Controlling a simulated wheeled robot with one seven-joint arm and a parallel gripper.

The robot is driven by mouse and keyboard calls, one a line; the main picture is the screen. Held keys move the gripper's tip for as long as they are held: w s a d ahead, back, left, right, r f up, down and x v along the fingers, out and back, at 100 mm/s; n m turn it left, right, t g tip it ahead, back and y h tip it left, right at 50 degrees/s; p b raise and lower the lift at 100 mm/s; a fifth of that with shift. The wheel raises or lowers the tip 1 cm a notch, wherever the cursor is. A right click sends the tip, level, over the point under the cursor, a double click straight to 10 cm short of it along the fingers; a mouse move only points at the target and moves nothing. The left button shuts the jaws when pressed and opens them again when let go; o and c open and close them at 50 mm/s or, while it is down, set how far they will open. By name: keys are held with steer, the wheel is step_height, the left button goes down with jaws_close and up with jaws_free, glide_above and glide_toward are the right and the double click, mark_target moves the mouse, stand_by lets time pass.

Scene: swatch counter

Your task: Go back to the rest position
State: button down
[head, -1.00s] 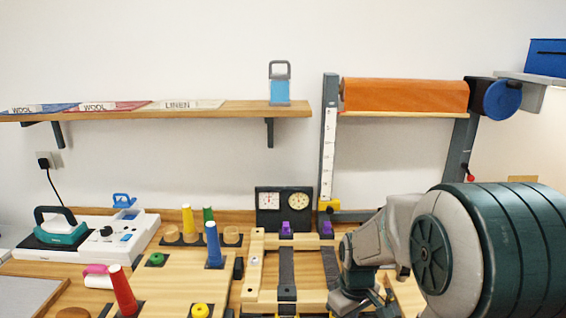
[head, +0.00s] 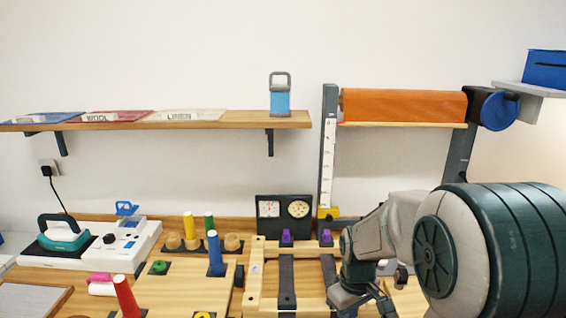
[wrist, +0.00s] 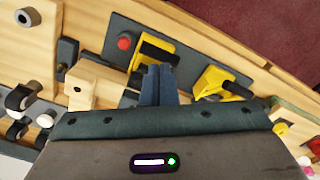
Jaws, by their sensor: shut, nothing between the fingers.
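My gripper (head: 360,302) is low at the right of the counter in the head view, beside the wooden frame with dark straps (head: 287,275). Its fingertips are hard to make out there. In the wrist view its two dark fingers (wrist: 158,84) are together with nothing between them. They point toward a dark plate (wrist: 192,62) carrying a red button (wrist: 125,42) and two yellow parts (wrist: 216,80). I cannot tell from the picture whether the fingers touch anything.
Coloured cones (head: 215,252) stand on the counter's left half, with an iron (head: 64,232) farther left. Gauges (head: 284,209) stand behind the frame. A wall shelf (head: 240,120) and an orange roll (head: 405,106) hang above. Open air lies between shelf and counter.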

step_height(320, 180, up, 3)
steer(key=shift+f+p, duration=0.1)
steer(key=shift+p, duration=0.7)
steer(key=shift+s+r, duration=0.15)
steer(key=shift+r, duration=0.1)
steer(key=s+r+m+t, duration=0.3)
steer(key=s+r+m, duration=0.3)
steer(key=s+r, duration=0.4)
steer(key=shift+s+t, duration=0.4)
steer(key=shift+s, duration=1.8)
steer(key=c, duration=2.1)
jaws_free()
steer(key=shift+c, duration=0.2)
